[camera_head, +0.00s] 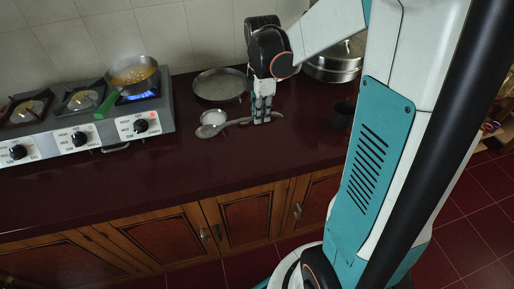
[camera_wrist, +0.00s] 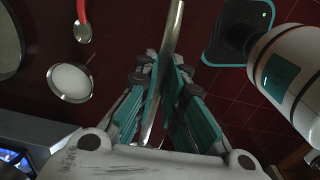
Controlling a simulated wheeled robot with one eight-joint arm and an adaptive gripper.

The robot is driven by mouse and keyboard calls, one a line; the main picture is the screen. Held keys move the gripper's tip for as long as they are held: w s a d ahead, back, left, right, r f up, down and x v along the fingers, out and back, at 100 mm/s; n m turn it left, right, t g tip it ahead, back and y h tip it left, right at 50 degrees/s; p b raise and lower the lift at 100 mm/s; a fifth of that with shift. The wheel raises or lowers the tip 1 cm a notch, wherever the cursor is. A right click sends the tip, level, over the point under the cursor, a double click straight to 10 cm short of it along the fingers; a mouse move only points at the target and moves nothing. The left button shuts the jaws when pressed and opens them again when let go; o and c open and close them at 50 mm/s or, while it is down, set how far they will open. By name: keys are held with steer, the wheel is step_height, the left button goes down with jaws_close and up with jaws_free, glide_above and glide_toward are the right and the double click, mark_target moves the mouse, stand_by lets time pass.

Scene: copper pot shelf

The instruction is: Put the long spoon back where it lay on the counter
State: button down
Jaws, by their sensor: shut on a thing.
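The long metal spoon (camera_head: 239,122) is gripped in my gripper (camera_head: 262,117) near the back of the dark red counter (camera_head: 200,158). In the head view its bowl end (camera_head: 207,131) points left and its handle end shows to the right of the fingers. It lies at or just above the counter; I cannot tell if it touches. In the wrist view the spoon (camera_wrist: 174,40) runs between the teal fingers of my gripper (camera_wrist: 163,85), which points down and is shut on it.
A small white-filled bowl (camera_head: 214,117) sits just behind the spoon, with a round metal plate (camera_head: 220,84) behind it. A dark cup (camera_head: 341,115) and a metal pot (camera_head: 335,62) stand right. A lit stove (camera_head: 83,118) holds a pan (camera_head: 134,74). Counter front is clear.

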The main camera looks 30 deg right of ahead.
mark_target(260, 151)
step_height(260, 151, down, 14)
steer(key=b, duration=0.4)
steer(key=shift+f+b, duration=0.1)
steer(key=shift+b, duration=0.25)
steer(key=c, duration=2.1)
jaws_free()
steer(key=o, duration=0.4)
steer(key=r+p, duration=0.2)
steer(key=r, duration=0.2)
steer(key=r+p, duration=0.1)
steer(key=r, duration=0.4)
steer(key=r+p, duration=0.2)
steer(key=r, duration=0.2)
steer(key=shift+w+a+r+p, duration=0.1)
steer(key=shift+a+r+p, duration=0.2)
steer(key=shift+r+p, duration=0.05)
